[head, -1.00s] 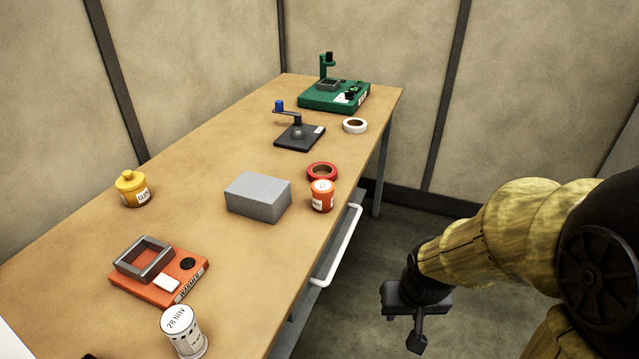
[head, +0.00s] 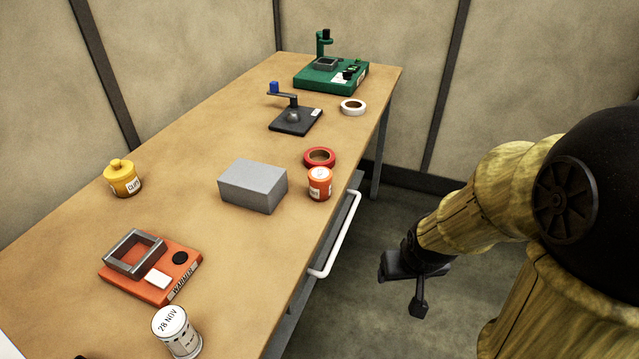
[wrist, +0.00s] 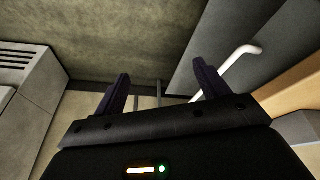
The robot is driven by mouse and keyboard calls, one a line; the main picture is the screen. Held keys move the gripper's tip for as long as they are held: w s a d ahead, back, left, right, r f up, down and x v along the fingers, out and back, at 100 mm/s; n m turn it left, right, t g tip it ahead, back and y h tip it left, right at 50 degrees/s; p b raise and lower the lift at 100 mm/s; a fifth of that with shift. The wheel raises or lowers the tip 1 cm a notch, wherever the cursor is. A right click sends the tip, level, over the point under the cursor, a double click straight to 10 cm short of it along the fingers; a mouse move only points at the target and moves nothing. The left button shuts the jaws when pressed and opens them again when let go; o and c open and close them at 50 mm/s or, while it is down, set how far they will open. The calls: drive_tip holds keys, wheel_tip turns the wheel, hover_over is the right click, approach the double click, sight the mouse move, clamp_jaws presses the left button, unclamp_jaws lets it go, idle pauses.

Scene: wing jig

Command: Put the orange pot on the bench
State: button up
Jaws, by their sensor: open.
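The orange pot (head: 319,184) is a small upright jar with a pale lid and a label. It stands on the wooden bench (head: 225,127) near its right edge, between the grey block and that edge. My gripper (head: 418,290) hangs low over the floor to the right of the bench, apart from the pot. In the wrist view its two fingers (wrist: 160,92) are spread with nothing between them. The pot does not show in the wrist view.
A grey block (head: 252,187) and a red tape ring (head: 319,157) are beside the pot. A white rail (head: 335,235) runs along the bench's side. An orange warmer (head: 150,272), a yellow pot (head: 122,180), a white tin (head: 177,332) and a green device (head: 331,76) stand on the bench.

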drive_tip(key=w+f+n+t+p, duration=0.1)
drive_tip(key=w+n+t, duration=0.2)
drive_tip(key=w, duration=0.4)
drive_tip(key=n+t+y+p, duration=0.35)
drive_tip(key=t+y, duration=0.35)
drive_tip(key=y, duration=0.5)
approach(328, 186)
drive_tip(key=v, duration=0.3)
drive_tip(key=shift+s+a+r+n+b, duration=0.1)
drive_tip(key=shift+r+n+b, duration=0.15)
drive_tip(key=shift+b, duration=0.1)
drive_tip(key=p+x, duration=0.1)
drive_tip(key=x, duration=1.1)
drive_tip(key=shift+f+p, duration=0.15)
drive_tip(key=shift+p, duration=0.25)
